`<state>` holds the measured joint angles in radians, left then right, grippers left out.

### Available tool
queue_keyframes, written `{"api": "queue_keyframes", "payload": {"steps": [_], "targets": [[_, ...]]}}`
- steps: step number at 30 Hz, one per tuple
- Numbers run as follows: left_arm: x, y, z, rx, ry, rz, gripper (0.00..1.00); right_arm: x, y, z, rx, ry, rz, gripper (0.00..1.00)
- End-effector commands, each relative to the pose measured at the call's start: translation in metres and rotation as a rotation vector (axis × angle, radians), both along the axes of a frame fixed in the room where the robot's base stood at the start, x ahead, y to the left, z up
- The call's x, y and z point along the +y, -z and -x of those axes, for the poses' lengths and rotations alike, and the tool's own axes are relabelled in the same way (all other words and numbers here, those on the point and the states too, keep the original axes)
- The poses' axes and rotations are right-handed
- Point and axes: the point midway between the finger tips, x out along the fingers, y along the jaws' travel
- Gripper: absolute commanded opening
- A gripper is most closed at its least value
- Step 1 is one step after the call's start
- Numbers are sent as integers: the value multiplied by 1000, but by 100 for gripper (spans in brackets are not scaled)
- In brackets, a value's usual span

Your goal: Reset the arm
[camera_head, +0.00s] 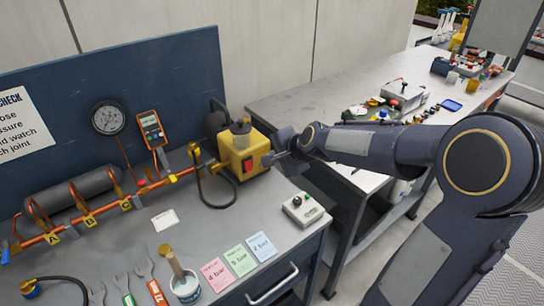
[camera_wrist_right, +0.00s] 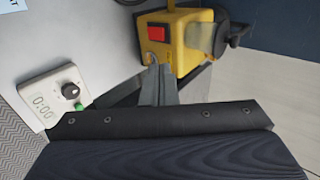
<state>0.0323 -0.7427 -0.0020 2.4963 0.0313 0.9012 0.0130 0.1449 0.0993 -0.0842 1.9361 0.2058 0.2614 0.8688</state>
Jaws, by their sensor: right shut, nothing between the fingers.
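My right arm (camera_head: 380,147) reaches in from the right of the head view. Its gripper (camera_head: 268,159) is at the right side of the yellow pump (camera_head: 238,142), close to its red switch (camera_head: 247,165). In the right wrist view the gripper fingers (camera_wrist_right: 157,72) are together with nothing between them. They point at the lower edge of the yellow pump (camera_wrist_right: 188,32), below the red switch (camera_wrist_right: 156,34). I cannot tell whether they touch the pump. My left gripper is not in view.
A white timer box with a dark knob (camera_head: 303,209) stands right of the pump. Coloured cards (camera_head: 240,260), a brush in a pot (camera_head: 186,287), tools and a copper pipe (camera_head: 105,208) occupy the bench. A second table (camera_head: 300,100) stands behind my arm.

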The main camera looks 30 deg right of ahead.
Motion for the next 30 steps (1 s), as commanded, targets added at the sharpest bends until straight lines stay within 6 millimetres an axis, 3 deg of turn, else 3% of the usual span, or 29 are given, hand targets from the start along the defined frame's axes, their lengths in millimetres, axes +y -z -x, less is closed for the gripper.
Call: {"api": "queue_keyframes", "payload": {"steps": [11,14,17,21,27,30], "targets": [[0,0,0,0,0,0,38,0,0,0,0,-1,1,0],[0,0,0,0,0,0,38,5,-6,11,-2,-41,24,0],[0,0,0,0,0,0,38,21,-17,45,4,-163,92,0],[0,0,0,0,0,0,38,55,-26,124,13,-445,256,0],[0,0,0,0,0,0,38,91,-8,228,17,-831,488,0],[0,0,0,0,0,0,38,100,5,260,19,-959,565,0]]}}
